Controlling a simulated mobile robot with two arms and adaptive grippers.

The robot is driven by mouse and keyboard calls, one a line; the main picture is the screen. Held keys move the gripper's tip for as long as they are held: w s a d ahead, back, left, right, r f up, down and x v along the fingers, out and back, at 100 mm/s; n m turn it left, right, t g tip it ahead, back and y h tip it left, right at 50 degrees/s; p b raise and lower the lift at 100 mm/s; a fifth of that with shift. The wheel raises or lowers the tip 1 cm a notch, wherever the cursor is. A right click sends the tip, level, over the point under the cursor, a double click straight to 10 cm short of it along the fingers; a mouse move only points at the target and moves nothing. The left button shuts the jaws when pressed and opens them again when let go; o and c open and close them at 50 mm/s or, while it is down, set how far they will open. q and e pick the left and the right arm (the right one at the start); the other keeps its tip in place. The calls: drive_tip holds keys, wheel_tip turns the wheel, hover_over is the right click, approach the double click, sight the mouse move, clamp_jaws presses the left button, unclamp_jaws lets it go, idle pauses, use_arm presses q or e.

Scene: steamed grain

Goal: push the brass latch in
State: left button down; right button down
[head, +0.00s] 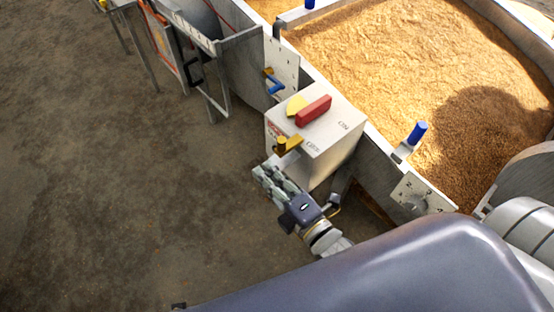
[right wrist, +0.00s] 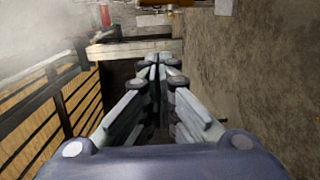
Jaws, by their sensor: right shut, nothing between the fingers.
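The brass latch (head: 288,146) is on the near left side of a pale box (head: 335,152), by its top edge. My right gripper (head: 263,172) is below and slightly left of the latch in the head view, beside the box. Its fingers are closed together and empty, and a gap shows between them and the latch. In the right wrist view the shut fingertips (right wrist: 157,62) point forward, and a brass-coloured part (right wrist: 156,3) shows at the top edge, beyond them. My left gripper is not in view.
A red switch handle (head: 313,111) with a yellow piece (head: 296,105) is on top of the box. A trough of grain (head: 390,60) lies behind, with a blue-handled lever (head: 417,133) on its wall. The floor at left is clear.

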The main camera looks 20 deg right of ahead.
sight(303, 142)
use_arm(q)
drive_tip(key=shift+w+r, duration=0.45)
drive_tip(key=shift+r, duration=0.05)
use_arm(e)
drive_tip(key=w+d, duration=0.2)
drive_tip(key=d, duration=0.1)
drive_tip(key=shift+w+d, duration=0.1)
drive_tip(key=shift+w, duration=0.25)
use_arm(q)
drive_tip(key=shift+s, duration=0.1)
